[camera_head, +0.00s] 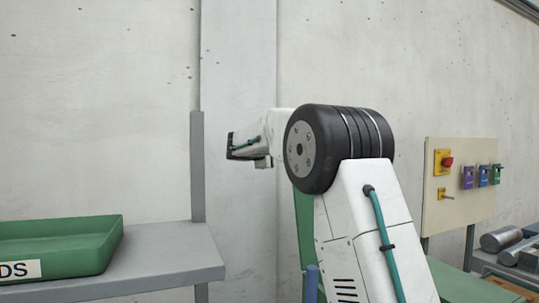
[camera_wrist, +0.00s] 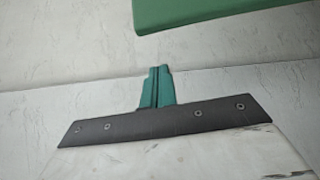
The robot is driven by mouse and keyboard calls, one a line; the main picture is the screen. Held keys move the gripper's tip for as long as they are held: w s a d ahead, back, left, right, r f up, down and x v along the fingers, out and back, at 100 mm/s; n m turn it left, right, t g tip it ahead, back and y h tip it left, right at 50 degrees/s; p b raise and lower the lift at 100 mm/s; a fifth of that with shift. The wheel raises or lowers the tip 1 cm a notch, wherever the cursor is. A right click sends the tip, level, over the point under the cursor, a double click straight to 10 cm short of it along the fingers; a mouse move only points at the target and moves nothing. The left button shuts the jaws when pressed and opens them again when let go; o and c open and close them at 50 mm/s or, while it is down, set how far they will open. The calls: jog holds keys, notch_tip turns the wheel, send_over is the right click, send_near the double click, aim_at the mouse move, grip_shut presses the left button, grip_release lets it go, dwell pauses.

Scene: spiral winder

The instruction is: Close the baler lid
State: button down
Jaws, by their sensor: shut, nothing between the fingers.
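A narrow green upright panel (camera_head: 305,228) shows beside and behind my arm in the head view. It may be the raised baler lid, but my arm hides most of it. A flat green edge (camera_wrist: 225,14) crosses the top right of the wrist view, and I cannot tell whether it is the same part. My gripper (camera_wrist: 157,68) shows its teal fingers shut together and empty in the wrist view. They are apart from the green edge. In the head view my arm's end reaches left in front of the wall, and the fingers are not clear there.
A grey bench (camera_head: 170,255) with a grey post (camera_head: 197,165) and a green tray (camera_head: 75,245) stands at the left. A beige panel (camera_head: 460,180) with a red button (camera_head: 448,161) and coloured switches stands at the right. Metal cylinders (camera_head: 500,239) lie at the far right.

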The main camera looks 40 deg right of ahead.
jog(key=shift+s+d+r, duration=0.2)
jog(key=shift+s+d, duration=0.95)
jog(key=shift+s, duration=0.05)
jog(key=shift+a, duration=0.1)
